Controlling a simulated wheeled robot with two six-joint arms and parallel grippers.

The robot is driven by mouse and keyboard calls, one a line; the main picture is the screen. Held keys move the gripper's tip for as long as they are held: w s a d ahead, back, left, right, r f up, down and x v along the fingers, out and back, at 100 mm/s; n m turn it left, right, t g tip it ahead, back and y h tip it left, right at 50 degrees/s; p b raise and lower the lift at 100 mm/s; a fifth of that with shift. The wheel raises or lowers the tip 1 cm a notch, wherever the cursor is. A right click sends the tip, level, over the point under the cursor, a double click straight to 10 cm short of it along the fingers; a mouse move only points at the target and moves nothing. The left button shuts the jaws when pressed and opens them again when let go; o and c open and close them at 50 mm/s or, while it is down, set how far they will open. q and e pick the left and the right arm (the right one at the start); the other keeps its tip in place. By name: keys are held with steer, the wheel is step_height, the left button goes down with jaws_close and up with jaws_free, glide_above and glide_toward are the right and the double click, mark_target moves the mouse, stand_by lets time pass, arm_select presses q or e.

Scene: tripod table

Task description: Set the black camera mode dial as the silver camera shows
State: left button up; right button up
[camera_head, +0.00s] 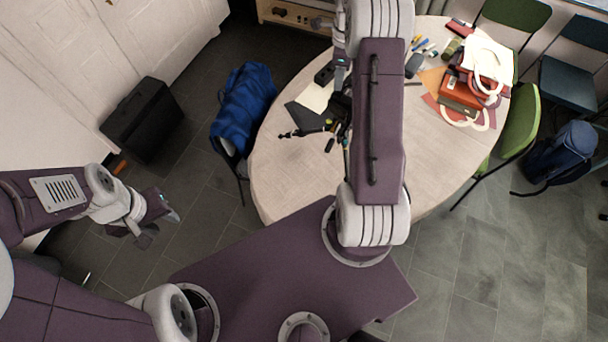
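A round wooden table (283,188) holds dark items. A small black object (324,75) near the table's left edge may be a camera; its dial is too small to see. Black tripod-like parts (318,130) lie lower on the table, partly behind my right arm. I cannot make out the silver camera for certain. My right gripper (341,72) is beside the black object, mostly hidden by its own arm; its fingers and any contact are unclear. My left gripper (160,226) is open and empty over the floor, left of the table.
A blue bag (243,105) sits on a chair left of the table. A black case (142,120) stands by the white cabinets. A red bag (458,88), pens and papers crowd the table's far right. Green chairs (517,128) stand at right. The table's near left is clear.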

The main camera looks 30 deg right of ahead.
step_height(320, 180, up, 7)
steer(key=b, duration=0.1)
steer(key=s+a+f+n+b, duration=0.3)
steer(key=a+f+n+b, duration=0.3)
steer(key=a+f+n, duration=0.15)
steer(key=s+a+f+n+b, duration=0.3)
steer(key=a+f+n+b, duration=0.25)
steer(key=a+f, duration=0.2)
steer(key=s+a+f+n+t+b, duration=0.1)
steer(key=s+a+f+n+b, duration=0.6)
steer(key=s+f+n, duration=0.4)
step_height(320, 180, down, 2)
steer(key=shift+s+a+f+n+b, duration=0.15)
steer(key=shift+s+n+b, duration=0.2)
steer(key=shift+n+b, duration=0.25)
steer(key=shift+o, duration=0.3)
steer(key=shift+o, duration=1.1)
